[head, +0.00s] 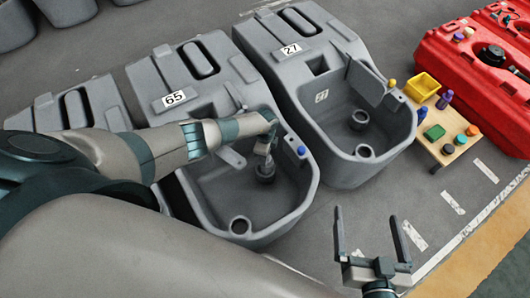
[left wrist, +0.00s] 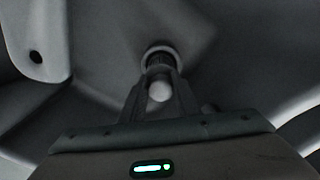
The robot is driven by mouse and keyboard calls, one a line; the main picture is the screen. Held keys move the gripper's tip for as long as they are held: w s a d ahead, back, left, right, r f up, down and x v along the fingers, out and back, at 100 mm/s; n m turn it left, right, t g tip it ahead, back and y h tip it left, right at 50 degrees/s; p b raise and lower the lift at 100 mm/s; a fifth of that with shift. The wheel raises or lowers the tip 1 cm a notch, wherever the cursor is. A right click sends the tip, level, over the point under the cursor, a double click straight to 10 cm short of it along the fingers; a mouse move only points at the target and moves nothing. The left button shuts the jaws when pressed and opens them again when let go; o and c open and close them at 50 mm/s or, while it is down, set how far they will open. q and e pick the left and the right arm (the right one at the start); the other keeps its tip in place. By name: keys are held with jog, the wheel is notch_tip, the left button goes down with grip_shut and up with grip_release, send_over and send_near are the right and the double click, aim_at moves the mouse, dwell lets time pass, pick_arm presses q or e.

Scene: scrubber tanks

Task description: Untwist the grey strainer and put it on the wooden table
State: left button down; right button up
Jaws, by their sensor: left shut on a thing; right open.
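The dark grey strainer (head: 265,172) sits in the basin of the grey tank marked 65 (head: 208,183). My left gripper (head: 267,158) reaches down into this basin and is shut on the strainer from above. The small wooden table (head: 434,149) stands at the right, beside the red tank. My right gripper (head: 373,238) is open and empty over the floor at the lower right.
The tank marked 27 (head: 350,165) stands between the left gripper and the table. A red tank (head: 462,65) lies behind the table.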

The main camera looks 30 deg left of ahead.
pick_arm(q)
jog(key=shift+w+d+r+p, duration=0.1)
jog(key=shift+d+r+p, duration=0.1)
jog(key=shift+r+p, duration=0.3)
jog(key=shift+d+r+p, duration=0.2)
jog(key=shift+r+p, duration=0.15)
jog(key=shift+r, duration=0.2)
jog(key=shift+a+r+p, duration=0.2)
jog(key=shift+r+p, duration=0.4)
jog(key=shift+p, duration=0.05)
jog(key=shift+a+r+p, duration=0.15)
jog(key=shift+r+p, duration=0.4)
jog(key=shift+p, duration=0.1)
pick_arm(e)
jog(key=shift+r, duration=2.3)
jog(key=shift+f, duration=0.1)
